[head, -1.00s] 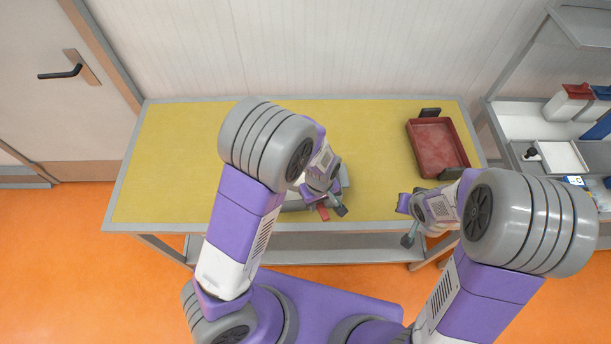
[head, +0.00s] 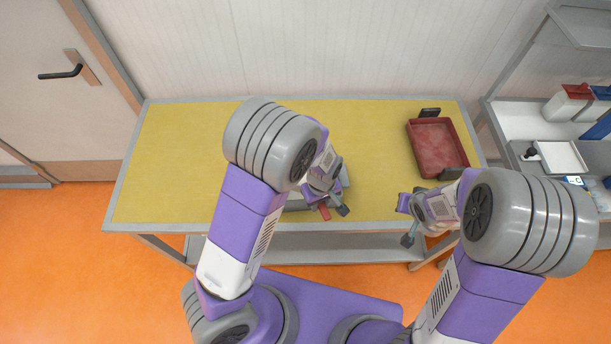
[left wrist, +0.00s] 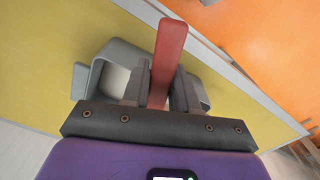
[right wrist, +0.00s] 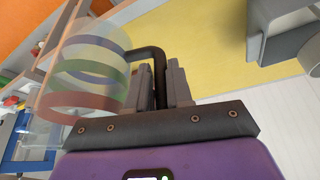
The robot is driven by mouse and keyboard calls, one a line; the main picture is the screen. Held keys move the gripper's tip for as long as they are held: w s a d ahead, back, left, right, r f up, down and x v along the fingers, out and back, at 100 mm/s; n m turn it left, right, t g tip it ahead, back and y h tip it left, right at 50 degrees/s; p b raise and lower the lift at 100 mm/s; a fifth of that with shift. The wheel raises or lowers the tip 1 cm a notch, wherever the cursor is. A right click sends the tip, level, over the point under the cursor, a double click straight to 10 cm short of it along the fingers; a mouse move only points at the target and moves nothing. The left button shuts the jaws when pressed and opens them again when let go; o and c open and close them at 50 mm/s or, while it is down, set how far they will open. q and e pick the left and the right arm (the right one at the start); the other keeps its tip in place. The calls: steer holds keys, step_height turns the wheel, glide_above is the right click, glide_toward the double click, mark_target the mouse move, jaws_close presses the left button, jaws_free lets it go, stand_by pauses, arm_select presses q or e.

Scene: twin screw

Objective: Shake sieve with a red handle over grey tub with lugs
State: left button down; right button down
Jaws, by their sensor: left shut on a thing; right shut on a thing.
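My left gripper (head: 334,212) is shut on the red handle (left wrist: 168,50) of the sieve, at the table's front edge. The sieve's body is hidden behind the gripper. The grey tub (left wrist: 108,62) lies under and around the left gripper, with a lug at its side; my arm covers most of it in the head view. Part of it also shows in the right wrist view (right wrist: 284,20). My right gripper (right wrist: 165,85) is shut on the black handle (right wrist: 150,54) of a clear jug (right wrist: 82,70) with coloured bands.
A red tray (head: 437,145) with dark handles lies at the table's right end. The yellow tabletop (head: 185,150) is clear on the left. A shelf (head: 520,112) with several containers stands to the right of the table.

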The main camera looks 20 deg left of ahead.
arm_select(q)
steer(key=shift+w+d, duration=0.25)
steer(key=shift+d, duration=0.4)
steer(key=shift+w+d, duration=0.2)
steer(key=shift+d, duration=0.4)
steer(key=shift+r, duration=0.1)
step_height(320, 180, up, 4)
steer(key=p, duration=0.3)
